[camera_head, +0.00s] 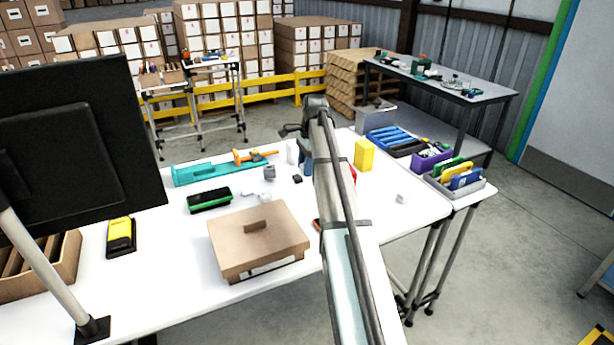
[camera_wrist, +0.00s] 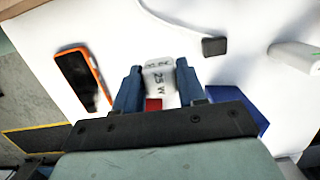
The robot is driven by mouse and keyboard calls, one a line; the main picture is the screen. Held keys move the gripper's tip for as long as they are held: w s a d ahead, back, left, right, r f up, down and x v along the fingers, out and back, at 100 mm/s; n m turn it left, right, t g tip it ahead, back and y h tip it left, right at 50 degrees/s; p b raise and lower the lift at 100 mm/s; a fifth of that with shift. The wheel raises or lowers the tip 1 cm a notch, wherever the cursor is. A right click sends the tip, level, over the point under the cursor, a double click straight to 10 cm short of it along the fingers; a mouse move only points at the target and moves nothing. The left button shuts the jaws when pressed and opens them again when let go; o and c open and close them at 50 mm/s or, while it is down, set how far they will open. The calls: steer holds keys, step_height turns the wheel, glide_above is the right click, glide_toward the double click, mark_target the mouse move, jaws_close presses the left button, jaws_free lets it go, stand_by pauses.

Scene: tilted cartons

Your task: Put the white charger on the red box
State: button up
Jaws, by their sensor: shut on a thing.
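The white charger (camera_wrist: 158,76), marked "25 W", sits between the two blue fingers of my gripper (camera_wrist: 158,88) in the wrist view. The fingers are shut on it. A small patch of the red box (camera_wrist: 153,105) shows between the fingers, beside the charger's near end. I cannot tell whether the two touch. In the head view, a sliver of the red box (camera_head: 354,174) shows at the right edge of my arm. My gripper (camera_head: 305,162) is mostly hidden there behind the arm, and the charger is hidden.
An orange-edged phone (camera_wrist: 82,78) lies left of the gripper. A dark block with a cable (camera_wrist: 215,46) and a white cylinder (camera_wrist: 294,55) lie to the right. A yellow box (camera_head: 364,155) and a white cube (camera_head: 402,198) stand right of my arm; a cardboard carton (camera_head: 258,240) stands left.

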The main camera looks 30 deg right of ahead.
steer(key=s+d+r+m+t+h, duration=0.15)
steer(key=s+d+r+m, duration=0.45)
steer(key=d+r+m, duration=0.65)
steer(key=shift+m+y, duration=0.25)
steer(key=shift+a+f, duration=0.15)
steer(key=shift+f, duration=2.35)
steer(key=shift+a+f, duration=0.1)
steer(key=shift+f, duration=2.4)
steer(key=shift+f, duration=0.15)
steer(key=o, duration=1.1)
steer(key=r, duration=0.4)
steer(key=s+r, duration=0.1)
steer(key=r, duration=0.7)
steer(key=shift+s+d+r, duration=0.1)
steer(key=shift+s+d, duration=0.25)
